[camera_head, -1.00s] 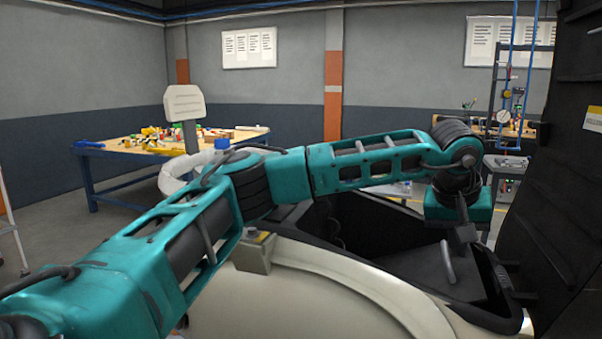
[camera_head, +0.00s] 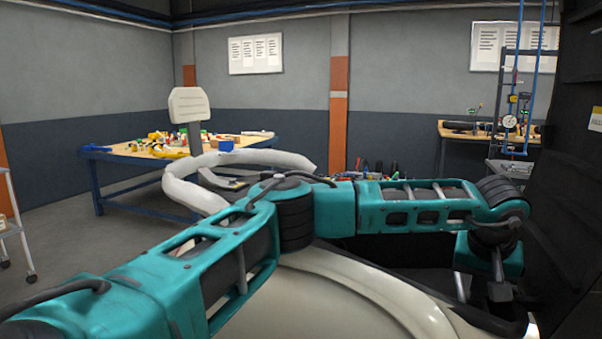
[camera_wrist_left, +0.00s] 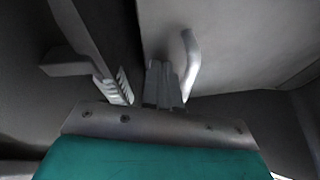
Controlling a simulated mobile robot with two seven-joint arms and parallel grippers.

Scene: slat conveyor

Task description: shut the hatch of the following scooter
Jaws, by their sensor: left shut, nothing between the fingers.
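The scooter's cream body (camera_head: 285,308) fills the bottom middle of the head view, with a dark open compartment behind its curved rim. A pale bar handle (camera_head: 460,287) stands at the right of this compartment. In the left wrist view the handle (camera_wrist_left: 190,62) is on a grey panel (camera_wrist_left: 235,40), which looks like the hatch. My left gripper (camera_head: 498,291) reaches down just right of the handle. In the wrist view its fingers (camera_wrist_left: 162,88) are shut and empty, close beside the handle; contact is unclear. My arm hides much of the compartment. My right gripper is not seen.
A tall dark panel (camera_head: 575,210) stands close to the right of my left gripper. A white curved tube (camera_head: 190,195) rises beyond the scooter. A workbench (camera_head: 120,153) with small items is at the back left. Open floor lies on the left.

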